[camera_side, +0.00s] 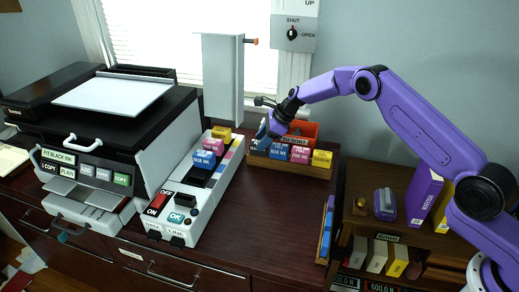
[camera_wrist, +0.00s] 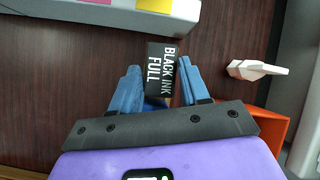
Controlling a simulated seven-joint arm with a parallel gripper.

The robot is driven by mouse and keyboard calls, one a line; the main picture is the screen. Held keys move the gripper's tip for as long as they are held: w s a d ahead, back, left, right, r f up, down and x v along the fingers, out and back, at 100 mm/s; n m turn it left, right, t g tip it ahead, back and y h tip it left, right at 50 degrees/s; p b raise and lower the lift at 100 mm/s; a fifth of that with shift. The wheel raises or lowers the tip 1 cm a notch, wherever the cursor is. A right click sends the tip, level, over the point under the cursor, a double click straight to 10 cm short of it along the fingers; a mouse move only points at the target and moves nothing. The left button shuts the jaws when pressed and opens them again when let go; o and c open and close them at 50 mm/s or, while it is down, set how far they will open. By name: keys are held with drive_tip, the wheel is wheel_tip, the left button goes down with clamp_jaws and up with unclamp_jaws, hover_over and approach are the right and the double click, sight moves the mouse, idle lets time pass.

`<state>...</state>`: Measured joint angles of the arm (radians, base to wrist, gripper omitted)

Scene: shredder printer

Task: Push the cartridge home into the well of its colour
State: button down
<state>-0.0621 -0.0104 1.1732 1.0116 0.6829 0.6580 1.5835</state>
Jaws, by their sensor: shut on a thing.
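My gripper (camera_side: 262,132) is raised over the left end of the wooden cartridge rack. In the wrist view my gripper (camera_wrist: 160,85) has its blue fingers shut on a black cartridge (camera_wrist: 160,70), lettered "BLACK INK FULL". The cartridge cannot be made out in the side view. The white ink unit (camera_side: 187,208) stands to the left, apart from my gripper. A blue cartridge (camera_side: 205,158), a pink one (camera_side: 213,145) and a yellow one (camera_side: 222,133) sit in it. A dark opening (camera_side: 197,174) shows in front of the blue one; its inside is unclear.
The wooden rack (camera_side: 290,169) holds blue, pink and yellow cartridges, with an orange bin (camera_side: 305,130) behind. A grey-white column (camera_side: 222,80) hangs behind the ink unit. A printer (camera_side: 105,140) stands at left. The desk (camera_side: 262,215) between ink unit and shelf is clear.

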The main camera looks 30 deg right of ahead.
drive_tip(key=shift+s+f, duration=0.1)
wheel_tip(320, 180, up, 10)
idle(0.4)
